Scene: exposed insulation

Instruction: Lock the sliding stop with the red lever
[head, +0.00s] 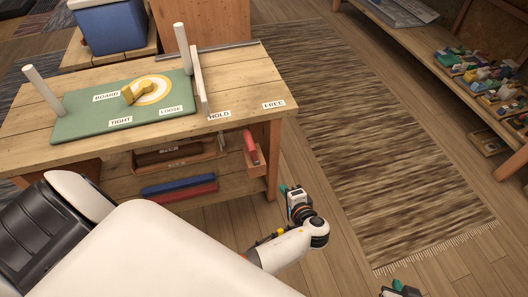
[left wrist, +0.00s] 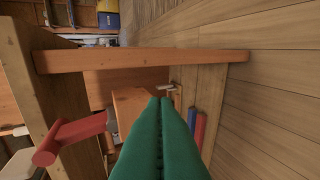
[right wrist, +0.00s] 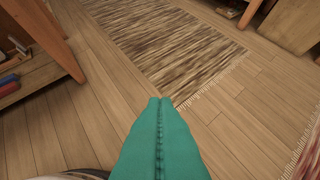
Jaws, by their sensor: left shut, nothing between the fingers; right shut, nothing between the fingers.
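The red lever (head: 251,147) is on the front of the workbench, below the HOLD and FREE labels (head: 273,104). It also shows at the left in the left wrist view (left wrist: 70,138). An upright pale bar (head: 200,82), which looks like the sliding stop, stands at the right edge of the green board (head: 75,121). My left gripper (head: 285,188) is shut and empty, low in front of the bench's right end, apart from the lever. Its green fingers (left wrist: 160,102) cover part of the wrist view. My right gripper (right wrist: 160,101) is shut and empty over the floor.
A yellow knob (head: 140,93) sits on the board between two white posts. The lower shelf holds a blue bar (head: 178,184) and a red bar (head: 185,194). A bench leg (head: 273,160) stands near my left gripper. Floor and a striped rug (head: 375,130) lie clear at right.

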